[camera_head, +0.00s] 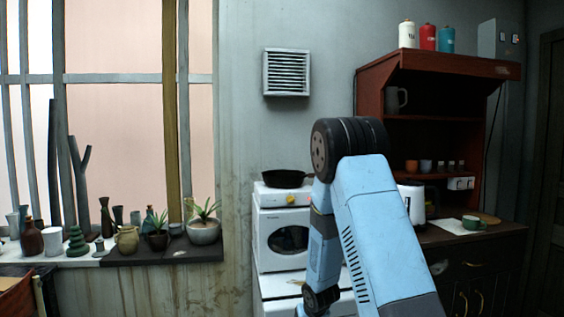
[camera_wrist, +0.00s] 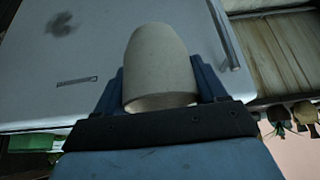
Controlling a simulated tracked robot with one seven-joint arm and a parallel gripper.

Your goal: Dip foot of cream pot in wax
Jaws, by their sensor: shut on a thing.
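In the wrist view a plain cream pot (camera_wrist: 160,62) sits between the two blue fingers of my gripper (camera_wrist: 160,82), which is shut on it. The pot's narrower, rounded end points away from the palm. Its wider end is close to the palm. In the head view my blue arm hides the pot and the gripper's fingers. A black pan (camera_head: 287,179) stands on a small white hot plate (camera_head: 281,197) left of my arm. Its contents cannot be seen, and no wax can be made out.
The hot plate stands on a white oven (camera_head: 285,240). A white panel with a handle (camera_wrist: 90,60) lies behind the pot in the wrist view. Pots and plants crowd the windowsill (camera_head: 190,249). A red shelf (camera_head: 435,70) and a kettle (camera_head: 412,203) are at right.

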